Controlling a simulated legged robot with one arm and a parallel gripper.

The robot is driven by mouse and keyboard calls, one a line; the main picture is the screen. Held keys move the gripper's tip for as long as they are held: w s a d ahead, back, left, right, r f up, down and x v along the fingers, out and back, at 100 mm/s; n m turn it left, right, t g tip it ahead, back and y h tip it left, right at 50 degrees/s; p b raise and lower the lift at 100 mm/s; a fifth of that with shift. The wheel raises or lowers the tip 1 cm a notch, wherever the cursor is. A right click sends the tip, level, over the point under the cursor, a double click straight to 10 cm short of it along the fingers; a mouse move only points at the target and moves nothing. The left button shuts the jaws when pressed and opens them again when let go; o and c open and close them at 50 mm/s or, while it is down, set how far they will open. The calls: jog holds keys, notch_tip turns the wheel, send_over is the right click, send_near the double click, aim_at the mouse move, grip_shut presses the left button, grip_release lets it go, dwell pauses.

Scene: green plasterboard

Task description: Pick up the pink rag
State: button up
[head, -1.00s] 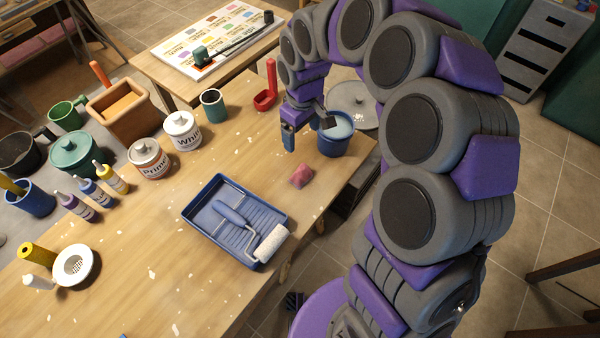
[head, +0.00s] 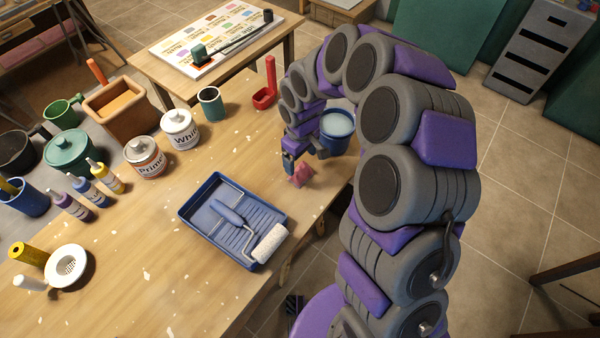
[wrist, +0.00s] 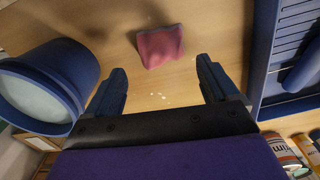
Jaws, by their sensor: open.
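The pink rag (head: 301,177) lies crumpled on the wooden table, between the blue paint tray and the blue bucket. My gripper (head: 303,160) is low over the table, just behind and above the rag in the head view. In the wrist view the rag (wrist: 160,46) lies beyond the fingertips, roughly centred between their lines. The two blue fingers of my gripper (wrist: 162,76) are spread wide with nothing between them. The fingers appear apart from the rag.
The blue bucket (head: 335,141) of pale liquid stands close beside my gripper, near the table's edge. The blue paint tray (head: 190,212) with a roller (head: 268,244) lies left of the rag. Paint cans, including a white one (head: 180,132), stand farther left.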

aim_at(300, 166)
notch_tip(300, 166, down, 5)
jog(key=shift+a+b, duration=0.1)
jog(key=shift+b, duration=0.7)
jog(key=shift+s, duration=0.1)
jog(key=shift+c, duration=0.4)
jog(key=c, duration=1.1)
jog(key=shift+r, duration=0.15)
jog(key=shift+r, duration=0.45)
notch_tip(300, 166, up, 3)
jog(key=shift+f+p, duration=0.1)
jog(key=shift+p, duration=0.65)
jog(key=s+d, duration=0.1)
jog(key=s, duration=0.4)
jog(key=s+d+p, duration=0.1)
jog(key=s+d, duration=0.1)
jog(key=s, duration=0.3)
jog(key=s+d+r+p, duration=0.1)
jog(key=s, duration=0.4)
jog(key=shift+s+d, duration=0.2)
